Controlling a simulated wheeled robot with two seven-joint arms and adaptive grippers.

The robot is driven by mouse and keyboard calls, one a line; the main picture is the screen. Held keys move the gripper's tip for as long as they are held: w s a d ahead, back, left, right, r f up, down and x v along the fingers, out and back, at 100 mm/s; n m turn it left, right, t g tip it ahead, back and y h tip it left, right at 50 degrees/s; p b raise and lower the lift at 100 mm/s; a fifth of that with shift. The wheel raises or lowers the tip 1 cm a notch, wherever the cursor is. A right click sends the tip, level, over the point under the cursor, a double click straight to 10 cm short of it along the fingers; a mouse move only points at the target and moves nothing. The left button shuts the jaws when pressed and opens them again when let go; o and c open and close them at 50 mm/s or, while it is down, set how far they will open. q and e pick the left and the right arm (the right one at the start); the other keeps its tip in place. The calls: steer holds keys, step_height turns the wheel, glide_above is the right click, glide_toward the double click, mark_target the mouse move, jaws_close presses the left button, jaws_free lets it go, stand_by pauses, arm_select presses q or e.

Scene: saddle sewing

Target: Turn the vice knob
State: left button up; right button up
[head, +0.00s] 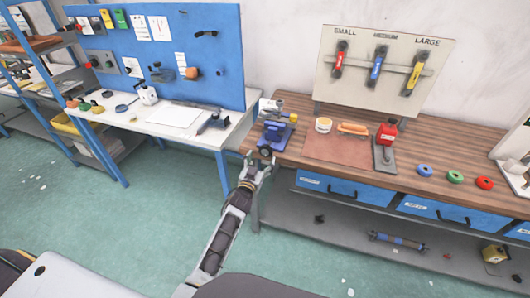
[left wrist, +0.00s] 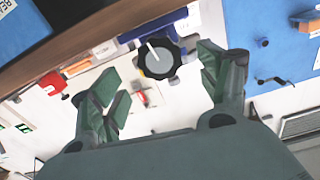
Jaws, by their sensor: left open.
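The blue vice (head: 275,130) stands on the left end of the wooden workbench. Its round black knob (left wrist: 159,56), with a white pointer line, shows in the left wrist view. In the head view the knob (head: 265,151) is at the vice's front, close to my left gripper (head: 258,162). In the left wrist view my left gripper (left wrist: 160,85) is open, with one finger on either side of the knob's line. The knob lies beyond the fingertips, nearer the right finger, and I see no contact. My right gripper is not in view.
The wooden bench (head: 465,185) holds a red device (head: 385,134), a white jar (head: 323,125) and coloured rings to the right. Blue drawers (head: 345,187) sit below the bench top. A white table (head: 175,117) with a blue pegboard (head: 225,50) stands at left.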

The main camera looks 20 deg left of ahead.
mark_target(265, 152)
arm_select(q)
steer(key=shift+w+d, duration=0.1)
steer(key=shift+w, duration=2.7)
steer(key=c, duration=1)
